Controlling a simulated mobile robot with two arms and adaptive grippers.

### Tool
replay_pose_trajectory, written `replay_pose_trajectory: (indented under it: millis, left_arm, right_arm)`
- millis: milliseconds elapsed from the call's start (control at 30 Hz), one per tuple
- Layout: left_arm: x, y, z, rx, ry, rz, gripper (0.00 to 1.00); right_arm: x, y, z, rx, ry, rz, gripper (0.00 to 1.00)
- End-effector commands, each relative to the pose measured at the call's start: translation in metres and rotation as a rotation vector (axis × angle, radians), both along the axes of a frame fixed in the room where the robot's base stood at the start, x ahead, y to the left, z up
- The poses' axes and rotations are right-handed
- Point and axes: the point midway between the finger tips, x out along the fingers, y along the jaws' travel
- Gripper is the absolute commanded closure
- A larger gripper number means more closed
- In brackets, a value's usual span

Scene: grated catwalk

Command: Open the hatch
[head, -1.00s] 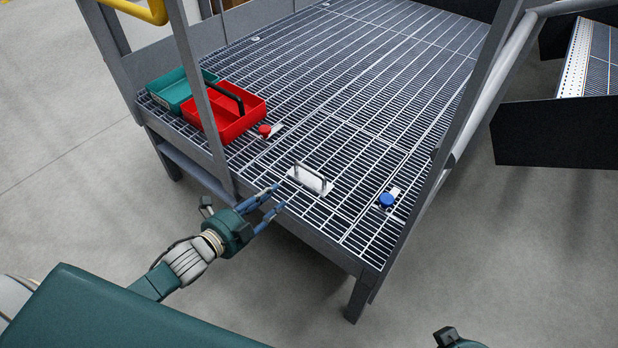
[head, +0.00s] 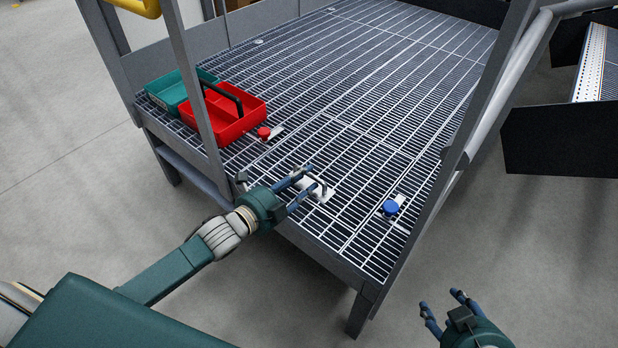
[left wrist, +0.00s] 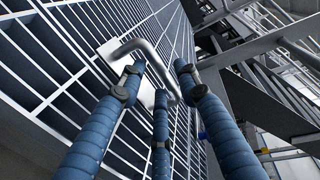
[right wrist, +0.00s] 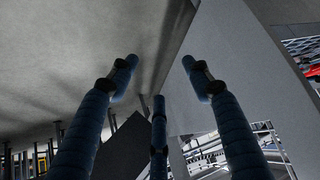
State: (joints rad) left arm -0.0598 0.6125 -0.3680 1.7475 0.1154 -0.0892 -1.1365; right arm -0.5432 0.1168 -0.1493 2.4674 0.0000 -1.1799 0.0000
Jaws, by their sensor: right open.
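The hatch (head: 352,165) is a grating panel lying flat, level with the catwalk. Its grey bar handle on a pale plate (head: 318,194) is near the front edge, partly covered by my fingers. A red knob (head: 264,132) and a blue knob (head: 391,207) sit on small plates at the hatch's left and right sides. My left gripper (head: 309,187) is open at the handle. In the left wrist view its fingers spread on either side of the handle (left wrist: 146,49); contact cannot be told. My right gripper (head: 444,306) is open and empty, off the catwalk at lower right.
A red tray (head: 232,131) and a teal tray (head: 168,91) stand on the grating left of the hatch. Grey railing posts (head: 196,95) rise at the left and right (head: 455,150) of the front. The grating behind the hatch is clear.

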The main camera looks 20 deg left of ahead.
Motion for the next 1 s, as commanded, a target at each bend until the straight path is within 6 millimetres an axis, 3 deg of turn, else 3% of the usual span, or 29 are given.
replay_pose_trajectory:
  millis: [300, 667, 833, 1000]
  left_arm:
    - [0.022, -0.008, -0.005, -0.001, 0.0, 0.001, 0.67]
    - [0.024, -0.009, -0.005, 0.0, 0.0, 0.001, 0.67]
    - [0.024, -0.009, -0.005, 0.0, 0.0, 0.001, 1.0]
    - [0.024, -0.009, -0.005, 0.0, 0.0, 0.001, 1.0]
  right_arm:
    - [0.031, 0.011, 0.024, 0.035, -0.157, 0.012, 0.51]
    - [0.034, 0.012, 0.028, 0.038, -0.175, 0.012, 0.51]
    - [0.034, 0.012, 0.028, 0.038, -0.174, 0.012, 0.51]
    - [0.034, 0.012, 0.028, 0.038, -0.174, 0.012, 0.51]
